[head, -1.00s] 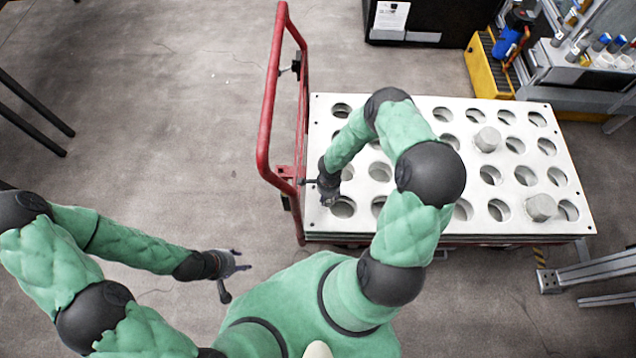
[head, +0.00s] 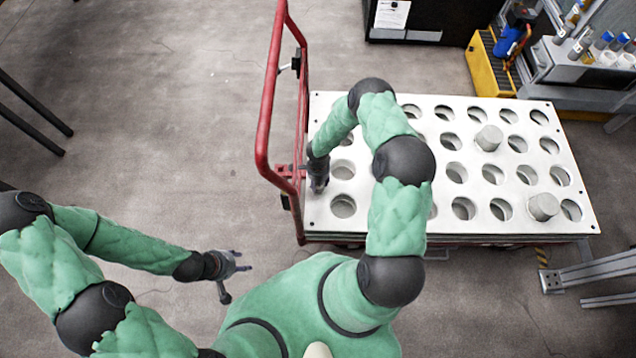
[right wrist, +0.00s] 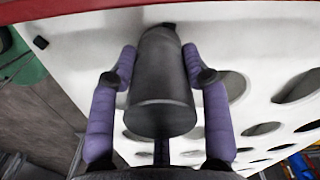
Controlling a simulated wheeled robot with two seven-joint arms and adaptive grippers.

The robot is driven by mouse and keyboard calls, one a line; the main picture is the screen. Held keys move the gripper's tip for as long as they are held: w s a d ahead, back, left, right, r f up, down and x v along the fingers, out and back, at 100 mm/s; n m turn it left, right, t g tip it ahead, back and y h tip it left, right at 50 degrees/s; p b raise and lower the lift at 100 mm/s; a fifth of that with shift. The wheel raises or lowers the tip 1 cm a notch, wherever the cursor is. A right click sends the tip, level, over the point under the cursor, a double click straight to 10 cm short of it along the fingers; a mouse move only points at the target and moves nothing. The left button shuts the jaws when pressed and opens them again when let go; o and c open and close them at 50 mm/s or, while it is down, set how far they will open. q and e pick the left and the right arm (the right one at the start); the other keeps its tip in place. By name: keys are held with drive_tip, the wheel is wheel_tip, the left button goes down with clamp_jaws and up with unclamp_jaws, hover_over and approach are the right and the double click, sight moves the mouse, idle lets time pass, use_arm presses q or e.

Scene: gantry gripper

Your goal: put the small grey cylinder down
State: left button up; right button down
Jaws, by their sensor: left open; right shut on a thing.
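The small grey cylinder (right wrist: 160,85) is dark and smooth, and sits between the two purple fingers of my right gripper (right wrist: 160,75) in the right wrist view. In the head view my right gripper (head: 318,186) is at the left edge strip of the white board with round holes (head: 400,232), beside the leftmost holes. The cylinder is hard to make out there, and I cannot tell whether it touches the board. My left gripper (head: 238,264) is open and empty over the floor, left of the board.
Two light grey blocks, one farther back (head: 488,138) and one nearer (head: 543,206), stand on the board's right half. A red rail (head: 268,110) rises along the board's left side, close to my right gripper. Most visible holes look empty. A yellow case (head: 488,68) stands behind.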

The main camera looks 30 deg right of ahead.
drive_tip(key=shift+f, duration=0.2)
drive_tip(key=shift+f, duration=0.15)
drive_tip(key=c, duration=0.6)
unclamp_jaws()
drive_tip(key=shift+r, duration=0.25)
wheel_tip(320, 180, up, 7)
drive_tip(key=p, duration=0.2)
drive_tip(key=shift+r+p, duration=0.2)
drive_tip(key=shift+p, duration=0.15)
drive_tip(key=shift+s+a+f, duration=0.1)
